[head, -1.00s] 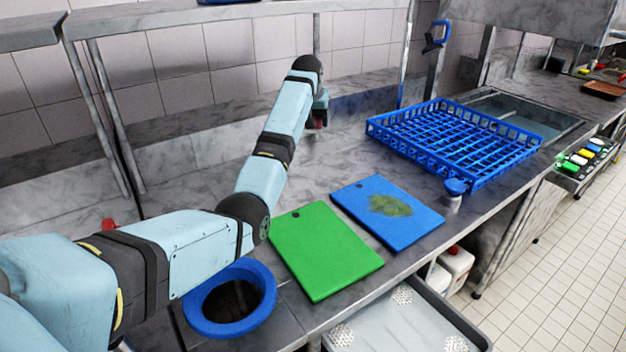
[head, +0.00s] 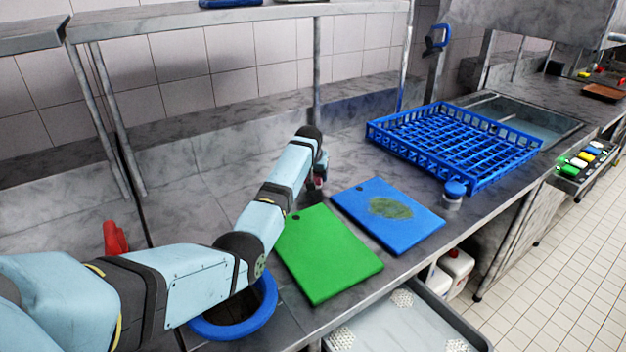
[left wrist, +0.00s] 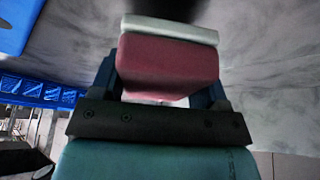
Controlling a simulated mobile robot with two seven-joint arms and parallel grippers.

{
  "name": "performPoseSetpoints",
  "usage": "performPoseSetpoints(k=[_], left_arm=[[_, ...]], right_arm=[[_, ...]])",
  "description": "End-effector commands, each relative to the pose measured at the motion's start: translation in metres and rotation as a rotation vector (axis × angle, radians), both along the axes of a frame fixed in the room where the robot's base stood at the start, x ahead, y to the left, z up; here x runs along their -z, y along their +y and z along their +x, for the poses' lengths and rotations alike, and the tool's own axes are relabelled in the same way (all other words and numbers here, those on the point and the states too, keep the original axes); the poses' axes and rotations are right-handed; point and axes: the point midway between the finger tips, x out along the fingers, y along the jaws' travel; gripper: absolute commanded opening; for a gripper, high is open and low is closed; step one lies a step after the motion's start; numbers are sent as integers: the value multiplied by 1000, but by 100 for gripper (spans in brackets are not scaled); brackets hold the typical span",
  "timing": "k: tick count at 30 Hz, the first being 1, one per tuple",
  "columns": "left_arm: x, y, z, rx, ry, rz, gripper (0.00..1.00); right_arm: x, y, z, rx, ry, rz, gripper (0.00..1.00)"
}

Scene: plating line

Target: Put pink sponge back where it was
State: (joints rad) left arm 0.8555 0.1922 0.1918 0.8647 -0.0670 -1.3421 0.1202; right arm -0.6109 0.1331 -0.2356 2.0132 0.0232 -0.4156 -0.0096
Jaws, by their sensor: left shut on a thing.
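The pink sponge (left wrist: 165,68) with a pale layer on one side fills the middle of the left wrist view. My left gripper (left wrist: 163,85) is shut on it, one finger at each side. In the head view my left gripper (head: 318,182) is small and partly hidden by its wrist, with a bit of pink showing at it. It is low over the steel counter (head: 205,200), behind the green board and left of the blue board. I cannot tell whether the sponge touches the counter. My right gripper is not in view.
A green board (head: 328,255) and a blue board (head: 365,207) with a greenish smear lie in front. A blue-lidded jar (head: 454,195), a blue rack (head: 450,145) and a sink (head: 525,120) are to the right. A blue-rimmed opening (head: 265,310) and a red object (head: 115,238) are near my arm.

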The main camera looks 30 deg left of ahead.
Motion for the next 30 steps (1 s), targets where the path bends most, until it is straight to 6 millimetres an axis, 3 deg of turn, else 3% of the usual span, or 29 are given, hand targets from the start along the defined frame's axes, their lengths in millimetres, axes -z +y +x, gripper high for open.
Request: performPoseSetpoints(k=[4,23,24,27,30], left_arm=[[20,0,0,0,1,0,46],[33,0,-1,0,2,-1,46],[33,0,-1,0,3,-1,71],[35,0,-1,0,5,-1,94],[36,1,-2,-1,8,0,94]], right_arm=[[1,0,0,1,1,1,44],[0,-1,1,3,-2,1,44],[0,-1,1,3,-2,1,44],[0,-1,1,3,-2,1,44],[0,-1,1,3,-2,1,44]])
